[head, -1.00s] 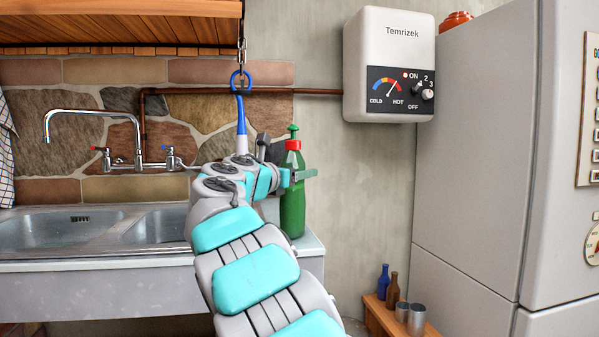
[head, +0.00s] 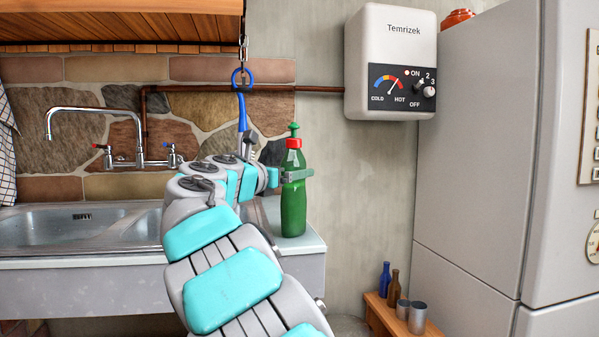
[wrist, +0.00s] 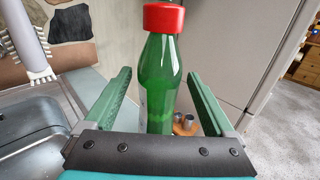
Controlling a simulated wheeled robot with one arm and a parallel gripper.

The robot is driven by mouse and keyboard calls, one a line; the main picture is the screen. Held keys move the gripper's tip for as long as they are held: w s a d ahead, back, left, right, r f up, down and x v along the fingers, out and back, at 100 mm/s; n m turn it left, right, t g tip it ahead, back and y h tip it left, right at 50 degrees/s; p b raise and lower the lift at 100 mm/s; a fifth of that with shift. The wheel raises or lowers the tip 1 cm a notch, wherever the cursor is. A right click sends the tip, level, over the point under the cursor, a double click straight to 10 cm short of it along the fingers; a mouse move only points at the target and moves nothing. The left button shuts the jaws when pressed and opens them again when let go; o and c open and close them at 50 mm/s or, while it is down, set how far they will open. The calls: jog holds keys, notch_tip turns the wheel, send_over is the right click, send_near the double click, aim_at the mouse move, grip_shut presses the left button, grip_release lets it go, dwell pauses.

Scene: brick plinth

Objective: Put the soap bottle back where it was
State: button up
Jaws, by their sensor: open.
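The soap bottle (head: 293,205) is green with a red collar and a green pump top. It stands upright on the right end of the sink counter. In the wrist view the bottle (wrist: 158,85) rises between my two fingers, with a visible gap on each side. My gripper (head: 297,175) is at the bottle's upper body, open, with one finger across its near side. In the wrist view my gripper (wrist: 160,76) has its jaws apart around the bottle. The bottle's base is hidden behind the gripper in the wrist view.
The steel sink (head: 75,228) and faucet (head: 95,140) are left of the bottle. A blue-handled brush (head: 242,105) hangs behind my arm. A water heater (head: 388,65) and fridge (head: 465,170) are to the right. A low wooden stand (head: 400,318) holds small bottles and cups.

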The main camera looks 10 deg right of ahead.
jog(key=v, duration=0.7)
jog(key=shift+s+a, duration=0.2)
jog(key=shift+s, duration=0.05)
dwell(0.7)
